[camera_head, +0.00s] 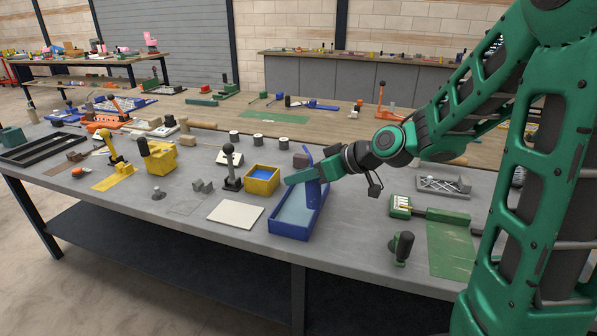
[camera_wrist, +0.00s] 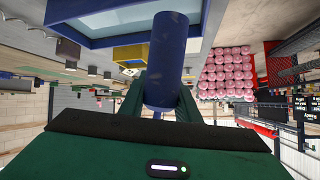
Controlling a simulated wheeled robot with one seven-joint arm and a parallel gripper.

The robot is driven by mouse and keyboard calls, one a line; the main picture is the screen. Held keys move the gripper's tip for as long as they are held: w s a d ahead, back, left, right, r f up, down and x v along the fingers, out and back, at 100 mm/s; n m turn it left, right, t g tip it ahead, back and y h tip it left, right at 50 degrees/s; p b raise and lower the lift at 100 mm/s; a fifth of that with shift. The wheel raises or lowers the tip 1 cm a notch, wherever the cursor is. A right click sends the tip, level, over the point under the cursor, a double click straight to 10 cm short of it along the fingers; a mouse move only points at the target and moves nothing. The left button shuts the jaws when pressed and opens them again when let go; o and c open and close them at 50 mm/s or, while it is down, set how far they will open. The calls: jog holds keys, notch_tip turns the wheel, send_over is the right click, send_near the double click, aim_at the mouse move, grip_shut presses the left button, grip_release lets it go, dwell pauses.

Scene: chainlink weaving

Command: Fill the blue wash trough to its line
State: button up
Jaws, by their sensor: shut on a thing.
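The blue wash trough (camera_head: 287,230) stands at the front edge of the grey bench, with a pale blue surface inside; I cannot make out a fill line. It also shows at the upper left of the wrist view (camera_wrist: 100,42). My gripper (camera_head: 300,177) is above the trough's far right part. It is shut on a blue upright cylinder (camera_wrist: 170,55), which stands between the fingers in the wrist view. In the head view the blue upright part (camera_head: 313,195) rises by the trough, with a thin bent piece above. Whether it is fixed to the trough is unclear.
A yellow box (camera_head: 262,187) with blue inside stands just left of the trough. A black-knobbed lever (camera_head: 231,170) and a pale flat plate (camera_head: 236,214) are further left.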

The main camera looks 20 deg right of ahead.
jog(key=shift+s+d+f+m+g+h, duration=0.1)
jog(key=shift+s+f+m+g, duration=0.2)
jog(key=shift+f+g, duration=0.55)
jog(key=shift+s+d+f+m+g+h, duration=0.15)
jog(key=shift+s+f+g, duration=0.2)
jog(key=shift+f, duration=1.05)
jog(key=shift+s+a+f+m+g+h, duration=0.1)
jog(key=shift+s+f+m+g, duration=0.15)
jog(key=shift+f+g, duration=0.6)
grip_shut()
jog(key=shift+f+t, duration=0.2)
jog(key=shift+t, duration=0.05)
jog(key=shift+s+d+f, duration=0.1)
jog(key=shift+s+f, duration=0.05)
jog(key=shift+f, duration=0.2)
jog(key=shift+s+r+m+g, duration=0.25)
jog(key=shift+r+g, duration=0.25)
jog(key=shift+g, duration=0.3)
jog(key=shift+s+r+m+g, duration=0.2)
jog(key=shift+r+g, duration=0.25)
jog(key=shift+g, duration=0.35)
jog(key=shift+r+m+g, duration=0.35)
jog(key=shift+r+g, duration=0.35)
jog(key=shift+g, duration=0.2)
dwell(1.4)
